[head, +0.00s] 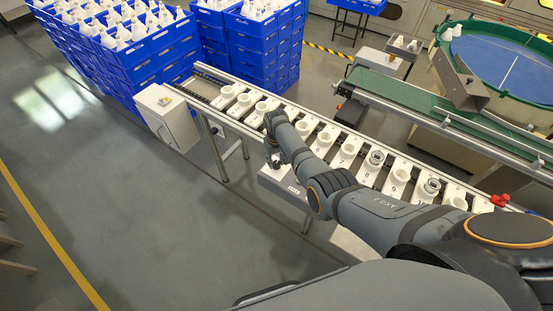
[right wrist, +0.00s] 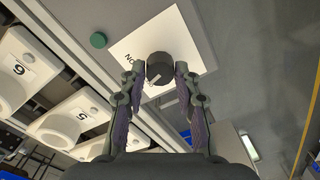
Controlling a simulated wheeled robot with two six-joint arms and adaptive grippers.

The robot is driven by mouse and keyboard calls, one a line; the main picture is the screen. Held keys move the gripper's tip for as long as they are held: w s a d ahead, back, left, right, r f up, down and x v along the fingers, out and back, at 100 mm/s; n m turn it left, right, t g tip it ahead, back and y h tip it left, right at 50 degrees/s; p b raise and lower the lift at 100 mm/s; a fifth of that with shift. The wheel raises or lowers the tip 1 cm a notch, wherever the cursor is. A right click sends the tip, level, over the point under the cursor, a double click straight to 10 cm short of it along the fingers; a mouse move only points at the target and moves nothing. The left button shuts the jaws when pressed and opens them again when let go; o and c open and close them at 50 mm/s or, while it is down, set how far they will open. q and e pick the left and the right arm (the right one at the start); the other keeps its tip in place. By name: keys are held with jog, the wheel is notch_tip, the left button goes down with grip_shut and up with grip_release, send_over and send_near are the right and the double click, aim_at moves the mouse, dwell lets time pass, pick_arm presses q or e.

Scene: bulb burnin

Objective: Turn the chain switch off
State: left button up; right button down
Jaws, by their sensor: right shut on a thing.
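In the right wrist view a dark round switch knob (right wrist: 160,64) with a pale pointer mark stands on a white label plate (right wrist: 185,35). The lettering on the plate is mostly hidden by the knob and fingers. My right gripper (right wrist: 160,76) is shut on the knob, one finger on each side. In the head view my right gripper (head: 274,163) is low over the pale control box (head: 282,185) at the near side of the conveyor, and my own arm hides the knob. My left gripper is not in view.
A green button (right wrist: 98,40) sits beside the label plate. Numbered white sockets (head: 347,150) line the conveyor right behind the box. Stacked blue crates (head: 150,60) stand at the far left. The grey floor (head: 110,190) left of the box is clear.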

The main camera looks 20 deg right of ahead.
aim_at(276, 163)
jog(key=shift+r+n+p, duration=0.1)
jog(key=shift+n+p, duration=0.35)
jog(key=shift+n, duration=1.65)
jog(key=c, duration=1)
grip_release()
notch_tip(276, 163, up, 12)
jog(key=shift+f, duration=0.1)
jog(key=shift+a, duration=0.1)
